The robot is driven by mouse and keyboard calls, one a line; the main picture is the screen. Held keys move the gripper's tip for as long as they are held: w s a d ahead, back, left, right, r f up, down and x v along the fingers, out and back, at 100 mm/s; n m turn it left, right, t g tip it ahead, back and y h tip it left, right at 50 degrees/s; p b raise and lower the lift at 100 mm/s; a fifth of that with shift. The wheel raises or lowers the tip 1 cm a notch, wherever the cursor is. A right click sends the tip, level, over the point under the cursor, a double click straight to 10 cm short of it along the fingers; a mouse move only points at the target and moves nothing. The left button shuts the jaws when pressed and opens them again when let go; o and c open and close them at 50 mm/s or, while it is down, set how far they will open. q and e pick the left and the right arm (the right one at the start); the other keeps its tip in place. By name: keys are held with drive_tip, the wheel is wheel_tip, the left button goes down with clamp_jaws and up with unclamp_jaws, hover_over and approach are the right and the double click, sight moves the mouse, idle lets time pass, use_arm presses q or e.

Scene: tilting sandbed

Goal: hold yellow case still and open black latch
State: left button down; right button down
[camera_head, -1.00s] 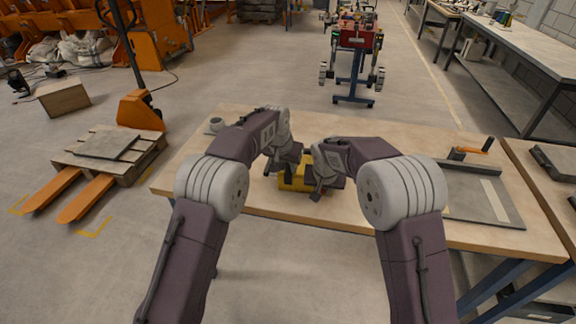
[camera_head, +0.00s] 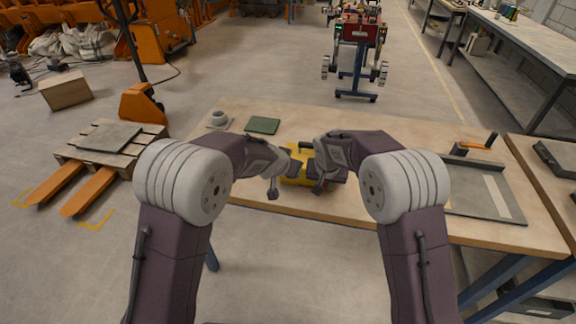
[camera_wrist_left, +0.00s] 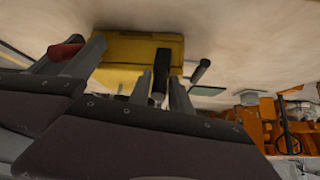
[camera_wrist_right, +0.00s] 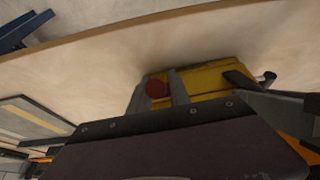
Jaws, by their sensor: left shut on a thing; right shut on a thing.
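The yellow case (camera_head: 294,181) lies on the table near its front edge, partly hidden by both grippers. It also shows in the left wrist view (camera_wrist_left: 145,47) and right wrist view (camera_wrist_right: 207,82). My left gripper (camera_head: 280,180) is at its left end, shut around a black upright piece (camera_wrist_left: 160,75). My right gripper (camera_head: 319,180) is at its right part, shut on a red knob (camera_wrist_right: 155,88). Whether this knob belongs to the black latch is hard to tell. A dark bar (camera_wrist_left: 201,70) stands out beside the case in the left wrist view.
A grey plate (camera_head: 475,195) and an orange-handled clamp (camera_head: 475,146) are at the right. Table space behind the case is free.

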use_arm(q)
drive_tip(key=shift+s+f, duration=0.1)
drive_tip(key=shift+f, duration=0.05)
drive_tip(key=c, duration=1.3)
unclamp_jaws()
drive_tip(key=v, duration=1.2)
drive_tip(key=shift+d, duration=0.1)
